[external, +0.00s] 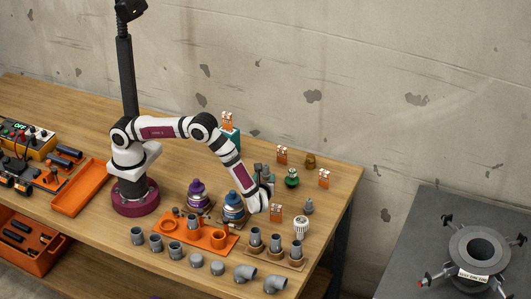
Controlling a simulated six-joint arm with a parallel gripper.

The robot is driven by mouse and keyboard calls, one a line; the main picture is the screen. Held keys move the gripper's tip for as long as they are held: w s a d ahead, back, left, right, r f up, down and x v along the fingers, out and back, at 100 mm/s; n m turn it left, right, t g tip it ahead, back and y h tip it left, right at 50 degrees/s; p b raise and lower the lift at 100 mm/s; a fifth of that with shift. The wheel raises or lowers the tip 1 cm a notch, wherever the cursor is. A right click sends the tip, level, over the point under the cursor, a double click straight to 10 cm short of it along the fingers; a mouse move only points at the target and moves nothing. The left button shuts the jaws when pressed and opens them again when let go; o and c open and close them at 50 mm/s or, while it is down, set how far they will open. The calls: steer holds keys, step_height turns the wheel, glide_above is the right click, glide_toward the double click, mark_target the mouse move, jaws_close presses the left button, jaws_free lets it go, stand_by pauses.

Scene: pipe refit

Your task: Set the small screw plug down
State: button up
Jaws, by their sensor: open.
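The small screw plug cannot be picked out with certainty at this size. A small grey piece (308,206) with a narrow top stands right of my gripper. Two short grey caps, a left one (196,260) and a right one (217,267), lie near the bench's front edge.
An orange fixture (226,249) carries grey parts, with grey fittings along its front. Purple (196,195) and blue (233,208) containers stand behind it. A white ribbed piece (300,226) and a green piece (292,178) stand right. An empty orange tray (82,189) lies left of my base.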

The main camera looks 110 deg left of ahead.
steer(key=s+d+r+n+h, duration=0.25)
steer(key=s+d+r, duration=0.2)
steer(key=r, duration=0.35)
steer(key=s+d+r+n+h, duration=0.2)
steer(key=s+d+r+h, duration=0.1)
steer(key=s+r, duration=0.35)
steer(key=s+d+r+n+t+h, duration=0.2)
steer(key=s+d+n+t+h, duration=0.2)
steer(key=s+d, duration=0.6)
steer(key=s+h, duration=0.1)
steer(key=s, duration=0.3)
steer(key=shift+s+r+h, duration=0.15)
steer(key=shift+r+h, duration=0.2)
steer(key=shift+r, duration=0.05)
